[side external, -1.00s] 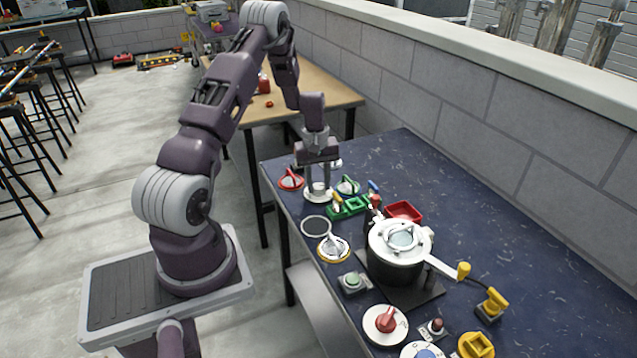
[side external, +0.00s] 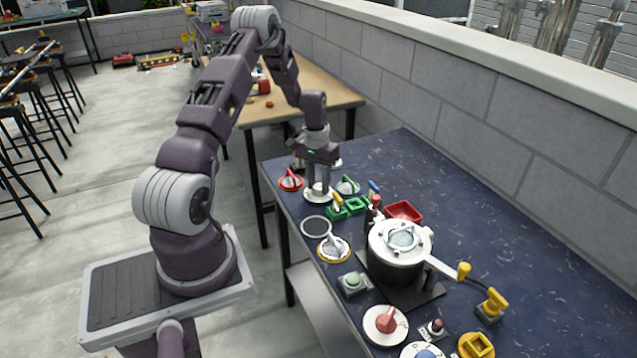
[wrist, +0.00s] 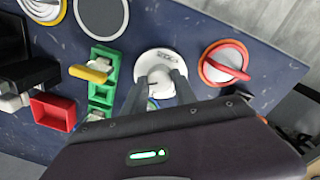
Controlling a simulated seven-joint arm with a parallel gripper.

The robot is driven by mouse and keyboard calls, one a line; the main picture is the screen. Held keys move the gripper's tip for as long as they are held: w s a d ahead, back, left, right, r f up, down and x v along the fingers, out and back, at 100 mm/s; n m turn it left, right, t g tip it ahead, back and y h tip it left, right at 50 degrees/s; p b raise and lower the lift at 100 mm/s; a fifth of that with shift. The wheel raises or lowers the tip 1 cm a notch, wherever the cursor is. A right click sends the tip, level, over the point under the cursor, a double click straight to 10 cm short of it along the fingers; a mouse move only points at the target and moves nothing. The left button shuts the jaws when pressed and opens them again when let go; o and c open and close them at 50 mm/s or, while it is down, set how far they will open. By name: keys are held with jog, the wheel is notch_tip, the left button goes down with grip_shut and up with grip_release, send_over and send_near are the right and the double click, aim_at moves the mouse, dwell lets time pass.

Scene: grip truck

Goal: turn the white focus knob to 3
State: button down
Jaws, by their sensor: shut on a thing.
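The white focus knob (side external: 318,196) is a round white dial with a raised grip, near the far left edge of the blue table. It also shows in the wrist view (wrist: 152,60), with markings on its upper rim that are too small to read. My gripper (side external: 318,187) points down over it, with its fingers on both sides of the raised grip. In the wrist view my gripper (wrist: 161,84) is shut on that grip and hides part of the dial. The pointer's setting cannot be read.
A red-handled dial (side external: 291,180) is just left of the knob and a green-handled one (side external: 347,186) just right. A green tray (side external: 348,207), a red bin (side external: 403,211) and a pot (side external: 397,250) stand nearer. The table's back right is clear.

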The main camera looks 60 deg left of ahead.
aim_at(318, 186)
jog(key=shift+m, duration=0.3)
dwell(0.4)
jog(key=c, duration=1)
grip_release()
notch_tip(318, 186, up, 7)
jog(key=shift+s+a+r, duration=0.1)
jog(key=shift+a, duration=0.05)
